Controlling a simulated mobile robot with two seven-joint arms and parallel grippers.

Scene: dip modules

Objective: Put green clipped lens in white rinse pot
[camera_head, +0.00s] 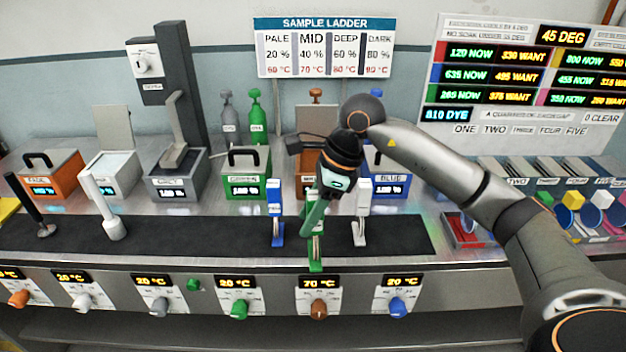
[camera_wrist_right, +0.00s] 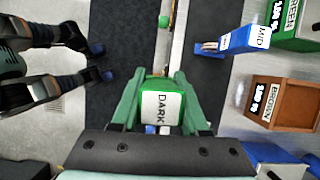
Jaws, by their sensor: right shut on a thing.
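The green clipped lens (camera_head: 316,250), marked DARK, hangs upright from my right gripper (camera_head: 318,205), in front of the green and brown pots. Its labelled green top (camera_wrist_right: 161,106) sits between my green fingers in the right wrist view. My right gripper is shut on it. Its foot overlaps the bench's front edge; I cannot tell its exact height. The white rinse pot (camera_head: 113,178) stands at the back left, between the orange and grey pots, with a pale lid upright behind it.
A blue clip (camera_head: 276,212), marked MID, and a white clip (camera_head: 361,215) stand on the dark mat (camera_head: 180,236), either side of the green one. A white-handled tool (camera_head: 102,205) stands before the white pot. The grey pot (camera_head: 180,185) has a tall post behind it.

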